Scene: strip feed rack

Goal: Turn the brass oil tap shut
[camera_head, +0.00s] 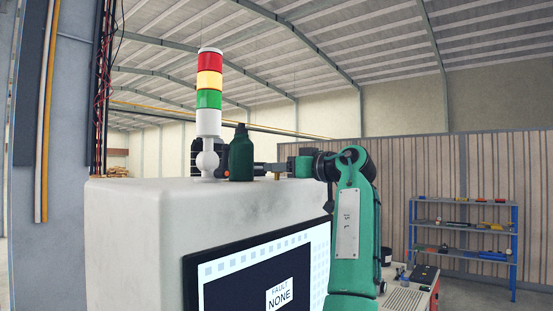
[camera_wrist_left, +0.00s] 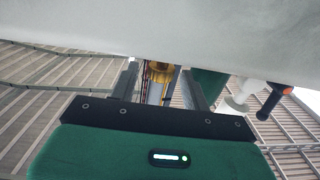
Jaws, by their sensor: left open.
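The brass oil tap (camera_wrist_left: 160,75) shows in the left wrist view, between the two fingers of my left gripper (camera_wrist_left: 161,82). The fingers are apart, with a gap beside the tap. In the head view my left gripper (camera_head: 268,168) reaches leftward over the top of the pale cabinet (camera_head: 140,210). A small brass piece (camera_head: 277,176) shows just under it there. The tap's handle angle is hard to tell, as the fingers and cabinet edge hide part of it. My right gripper is not in view.
A dark green bottle (camera_head: 241,157) and a red, amber and green signal tower (camera_head: 209,100) stand on the cabinet top, close left of the gripper. A black handle with an orange end (camera_wrist_left: 272,101) is near them. The cabinet's screen (camera_head: 255,280) reads FAULT NONE.

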